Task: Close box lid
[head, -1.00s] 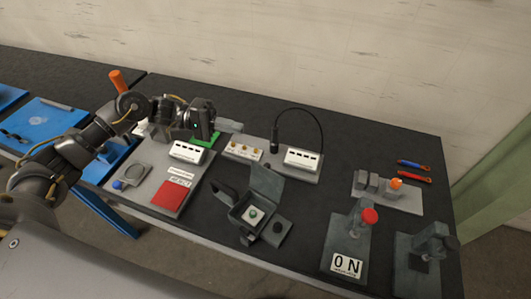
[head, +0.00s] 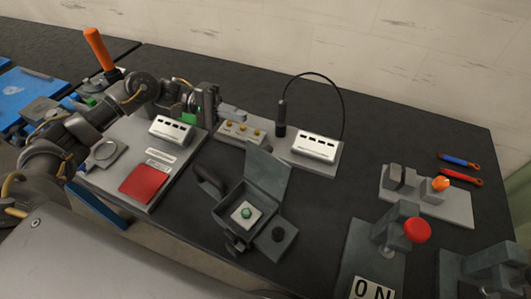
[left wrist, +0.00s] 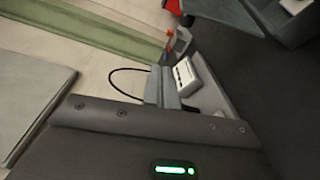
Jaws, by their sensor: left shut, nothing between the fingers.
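The small grey box (head: 262,223) stands on the table at the middle front, with a green button (head: 246,212) inside it. Its lid (head: 267,173) is open and stands up at the back of the box, leaning back slightly. My left gripper (head: 238,115) is shut and empty. It is behind and to the left of the lid, over the panel with yellow knobs, and does not touch the box. The left wrist view shows its fingers (left wrist: 162,87) together. My right gripper is not in view.
A panel with yellow knobs (head: 240,132) and a white unit (head: 315,147) with a curved black cable stand behind the box. A red pad (head: 144,183) lies left. A red knob on a stand (head: 417,229) is right. The table between box and red knob is clear.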

